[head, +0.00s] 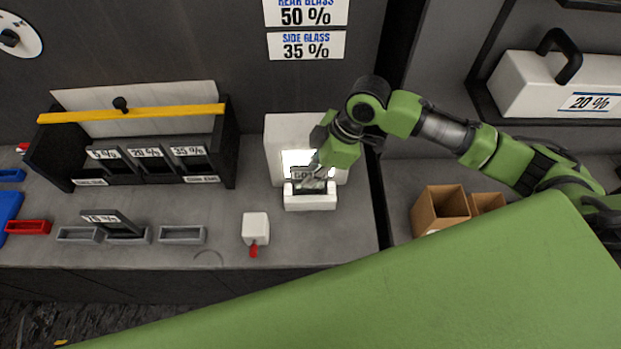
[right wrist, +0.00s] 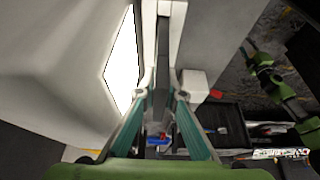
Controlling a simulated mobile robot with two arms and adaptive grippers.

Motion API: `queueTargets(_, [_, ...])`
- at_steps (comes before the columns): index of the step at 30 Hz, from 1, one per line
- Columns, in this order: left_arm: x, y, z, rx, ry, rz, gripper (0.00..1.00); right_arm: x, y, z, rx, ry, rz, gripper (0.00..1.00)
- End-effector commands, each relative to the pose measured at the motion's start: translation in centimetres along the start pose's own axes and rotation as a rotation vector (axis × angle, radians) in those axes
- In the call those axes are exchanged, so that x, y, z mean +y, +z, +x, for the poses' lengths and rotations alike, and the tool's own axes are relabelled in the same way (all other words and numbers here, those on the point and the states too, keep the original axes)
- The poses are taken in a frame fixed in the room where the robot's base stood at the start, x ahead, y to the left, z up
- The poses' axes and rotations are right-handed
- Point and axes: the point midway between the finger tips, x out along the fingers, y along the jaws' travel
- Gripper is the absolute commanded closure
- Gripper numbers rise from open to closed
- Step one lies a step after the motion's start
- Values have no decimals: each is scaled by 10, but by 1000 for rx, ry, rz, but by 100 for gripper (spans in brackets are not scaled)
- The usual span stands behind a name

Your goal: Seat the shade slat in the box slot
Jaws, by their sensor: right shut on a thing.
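The white box (head: 275,150) with a bright lit window stands right of the middle of the bench in the head view. A low white holder (head: 310,202) with a slot is at its front. The dark shade slat (head: 312,186) is at this slot; its label is hard to read. My right gripper (head: 318,168) is shut on the slat from above. In the right wrist view the grey slat (right wrist: 163,75) runs between white walls, held between my teal fingers. I cannot tell how deep it sits. My left gripper is not in view.
A black rack (head: 150,165) with several labelled slats and a yellow bar stands left. Before it are grey holders (head: 182,235), one with a tilted slat. A white block with a red tip (head: 255,228) lies near the front edge. Cardboard boxes (head: 440,210) are right.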

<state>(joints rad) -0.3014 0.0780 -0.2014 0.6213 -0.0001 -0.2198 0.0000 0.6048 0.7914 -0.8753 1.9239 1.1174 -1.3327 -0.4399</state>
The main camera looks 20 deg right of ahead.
Motion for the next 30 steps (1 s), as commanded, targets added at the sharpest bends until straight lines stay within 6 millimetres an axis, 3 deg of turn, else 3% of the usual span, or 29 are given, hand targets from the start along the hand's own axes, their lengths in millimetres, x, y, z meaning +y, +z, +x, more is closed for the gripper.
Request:
queueTargets(12, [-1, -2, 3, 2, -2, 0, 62, 0, 2, 5, 0, 0, 0, 100])
queueTargets(13, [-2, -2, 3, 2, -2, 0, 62, 0, 2, 4, 0, 1, 0, 86])
queueTargets(15, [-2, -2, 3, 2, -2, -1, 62, 0, 2, 4, 0, 1, 0, 74])
queueTargets(25, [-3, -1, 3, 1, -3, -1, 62, 0, 1, 3, 1, 1, 0, 74])
queueTargets(30, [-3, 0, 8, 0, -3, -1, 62, 2, 1, -12, 1, 4, 0, 74])
